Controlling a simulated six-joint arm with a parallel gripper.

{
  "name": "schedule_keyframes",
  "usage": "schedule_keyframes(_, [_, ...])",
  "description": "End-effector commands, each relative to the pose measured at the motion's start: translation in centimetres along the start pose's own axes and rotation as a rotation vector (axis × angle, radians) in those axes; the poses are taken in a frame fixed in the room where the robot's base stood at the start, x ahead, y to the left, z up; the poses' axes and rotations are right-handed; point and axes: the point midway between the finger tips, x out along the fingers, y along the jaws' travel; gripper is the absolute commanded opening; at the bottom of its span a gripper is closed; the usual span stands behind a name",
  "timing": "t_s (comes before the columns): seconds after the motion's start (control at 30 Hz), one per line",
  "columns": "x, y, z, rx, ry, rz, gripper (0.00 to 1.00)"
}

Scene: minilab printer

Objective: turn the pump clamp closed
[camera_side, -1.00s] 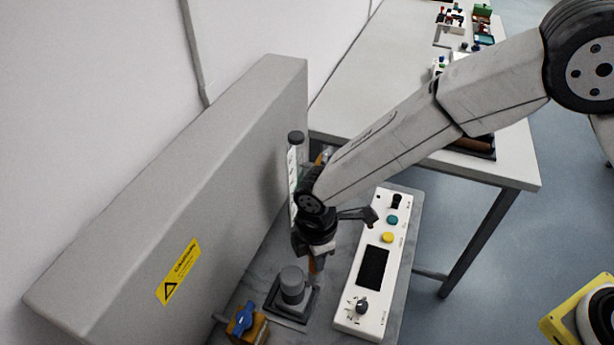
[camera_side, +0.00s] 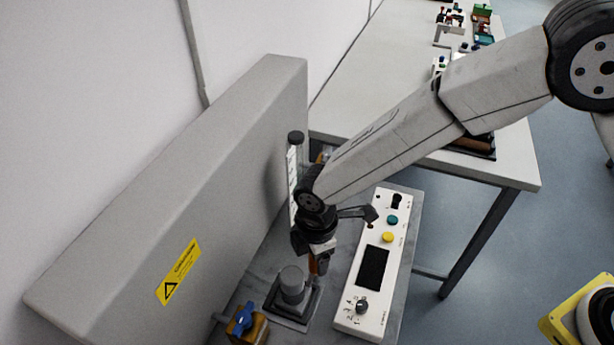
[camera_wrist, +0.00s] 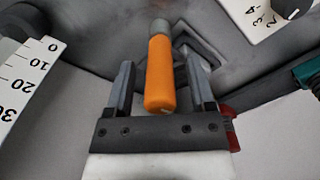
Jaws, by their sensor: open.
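An orange handle with a grey end (camera_wrist: 161,75), which looks like the pump clamp's lever, lies between my gripper's two fingers in the wrist view. A gap shows on each side of it. In the side view only a bit of orange (camera_side: 313,267) shows at my gripper (camera_side: 318,262), beside a grey round knob-like part (camera_side: 292,283) on a square grey base. My gripper's open fingers also show in the wrist view (camera_wrist: 160,70). The clamp's pivot is not clear in either view.
A white control panel (camera_side: 345,310) with buttons and a dial stands close on the right. A white graduated scale (camera_side: 293,182) rises behind my gripper. A blue valve handle (camera_side: 243,320) is at front left. A large grey housing (camera_side: 130,240) walls the left.

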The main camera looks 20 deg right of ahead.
Motion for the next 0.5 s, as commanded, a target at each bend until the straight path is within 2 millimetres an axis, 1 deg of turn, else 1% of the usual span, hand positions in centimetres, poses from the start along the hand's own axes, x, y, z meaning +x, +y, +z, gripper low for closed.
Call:
schedule_keyframes(0.17, [-1.4,0.0,0.0,0.000,0.002,0.002,0.70])
schedule_keyframes(0.5, [-5.6,0.0,0.0,-0.001,0.001,0.002,0.70])
